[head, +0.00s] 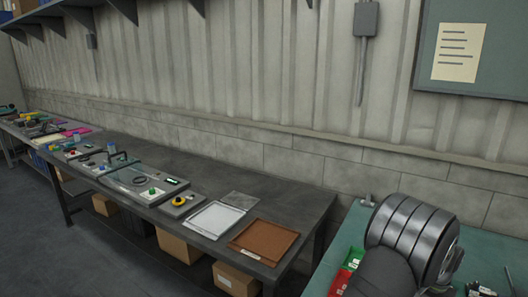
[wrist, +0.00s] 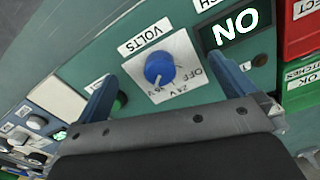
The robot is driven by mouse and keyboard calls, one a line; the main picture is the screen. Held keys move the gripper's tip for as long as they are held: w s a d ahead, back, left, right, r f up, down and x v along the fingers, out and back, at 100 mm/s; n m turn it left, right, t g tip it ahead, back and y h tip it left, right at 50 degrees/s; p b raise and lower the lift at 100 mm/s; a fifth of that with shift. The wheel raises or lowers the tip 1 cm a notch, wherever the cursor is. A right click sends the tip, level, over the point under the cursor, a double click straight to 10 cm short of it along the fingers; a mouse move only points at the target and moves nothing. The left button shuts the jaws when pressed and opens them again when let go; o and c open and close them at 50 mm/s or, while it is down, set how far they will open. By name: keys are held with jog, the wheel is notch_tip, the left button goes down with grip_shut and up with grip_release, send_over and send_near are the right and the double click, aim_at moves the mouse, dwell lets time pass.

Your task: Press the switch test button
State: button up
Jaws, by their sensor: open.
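My gripper (wrist: 161,70) shows in the wrist view with its two blue-grey fingers spread apart and nothing between them, over a green panel. A round green button (wrist: 120,101) sits just right of the left finger, partly covered by it; its label is mostly hidden. I cannot tell whether it is the switch test button. A blue knob (wrist: 159,68) on a white plate marked VOLTS lies in view between the fingers, with OFF and voltage marks around it. The gripper is not visible in the head view.
A red bin (wrist: 302,28) and a green bin (wrist: 301,90) marked OK stand at the panel's right. Several more controls (wrist: 36,122) lie at the left. In the head view, a long grey bench (head: 293,205) holds trays and devices along the wall.

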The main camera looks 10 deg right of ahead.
jog(key=shift+c, duration=0.2)
jog(key=c, duration=1.4)
jog(key=shift+s+d+r, duration=0.15)
jog(key=shift+r, duration=0.2)
jog(key=c, duration=0.4)
jog(key=s+d+r+n, duration=0.1)
jog(key=s+r, duration=0.1)
jog(key=r, duration=0.2)
jog(key=s+d+r+n+t+h, duration=0.1)
jog(key=s+d+r, duration=0.1)
jog(key=r, duration=0.3)
jog(key=s+d+r+n+t+h, duration=0.1)
jog(key=s+r, duration=0.2)
jog(key=r, duration=0.1)
jog(key=shift+s+d+r, duration=0.35)
jog(key=shift+s+r, duration=0.05)
grip_shut()
